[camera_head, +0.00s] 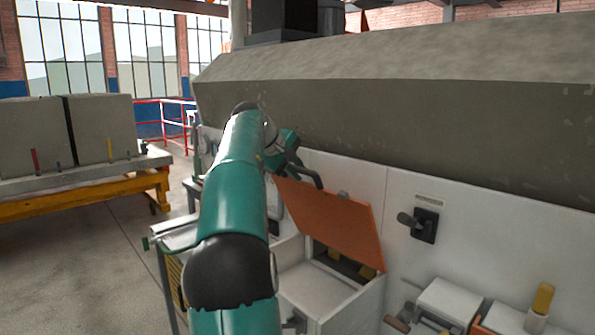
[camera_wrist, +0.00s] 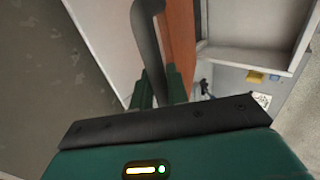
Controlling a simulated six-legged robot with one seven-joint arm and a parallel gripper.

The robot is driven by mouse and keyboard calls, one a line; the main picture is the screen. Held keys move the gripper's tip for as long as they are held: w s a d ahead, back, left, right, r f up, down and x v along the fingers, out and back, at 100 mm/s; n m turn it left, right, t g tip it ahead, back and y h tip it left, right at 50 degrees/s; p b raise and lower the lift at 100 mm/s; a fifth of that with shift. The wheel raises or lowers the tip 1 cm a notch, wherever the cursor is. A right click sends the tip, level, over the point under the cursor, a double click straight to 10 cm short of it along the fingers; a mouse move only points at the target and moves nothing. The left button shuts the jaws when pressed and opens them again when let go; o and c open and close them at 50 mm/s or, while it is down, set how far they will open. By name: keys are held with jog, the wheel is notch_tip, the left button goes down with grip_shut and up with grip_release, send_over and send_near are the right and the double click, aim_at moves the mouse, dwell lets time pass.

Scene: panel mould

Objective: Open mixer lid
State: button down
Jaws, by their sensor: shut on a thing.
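The orange lid (camera_head: 335,222) is tilted up steeply above a pale box, the mixer (camera_head: 318,282). An opening shows under the lid, with dark and yellow parts inside. The dark lid handle (camera_head: 308,172) is at the lid's upper left edge. My gripper (camera_head: 291,158) is at this handle, partly hidden by my own arm. In the wrist view, my gripper's green fingers (camera_wrist: 156,88) are closed around the dark bar of the handle (camera_wrist: 147,40), with the orange lid (camera_wrist: 182,42) just to the right.
A white panel with a black switch (camera_head: 424,226) stands behind the lid, under a large concrete piece (camera_head: 400,110). Small boxes and a yellow-handled tool (camera_head: 543,297) are at lower right. A yellow-framed table (camera_head: 90,198) bears concrete blocks at left. Floor is clear between.

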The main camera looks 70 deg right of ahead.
jog(key=shift+s+r, duration=0.1)
jog(key=shift+s, duration=0.05)
jog(key=c, duration=1.4)
grip_release()
jog(key=shift+a+r, duration=0.1)
jog(key=shift+c, duration=0.2)
jog(key=v, duration=1.3)
jog(key=shift+w+a, duration=0.15)
jog(key=shift+w, duration=0.2)
jog(key=shift+r, duration=0.15)
